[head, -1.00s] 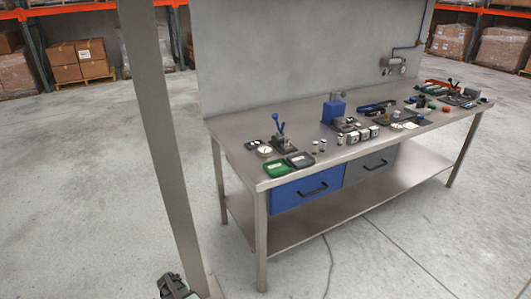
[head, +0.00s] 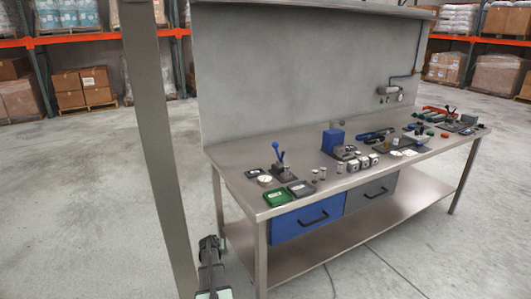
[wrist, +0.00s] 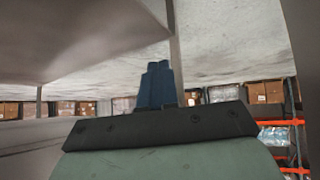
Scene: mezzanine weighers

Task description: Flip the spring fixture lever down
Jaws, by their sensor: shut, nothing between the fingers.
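A lever with a blue handle (head: 277,153) stands up, slightly tilted, on a small dark fixture (head: 283,173) at the left end of the steel bench (head: 240,161). Another fixture with a dark lever (head: 451,109) stands at the far right end; labels are too small to read. In the wrist view my gripper (wrist: 158,66) has its blue fingers together, with nothing held. In the head view part of my arm shows low at the left, beside the bench's front left leg, below the bench top and well away from both levers.
A green tray (head: 275,198) and a grey tray (head: 301,188) lie in front of the blue-handled fixture, with a round white dial (head: 265,180) to its left. Small weights, a blue block (head: 333,138) and tools fill the bench middle. A lower shelf (head: 350,217) spans underneath.

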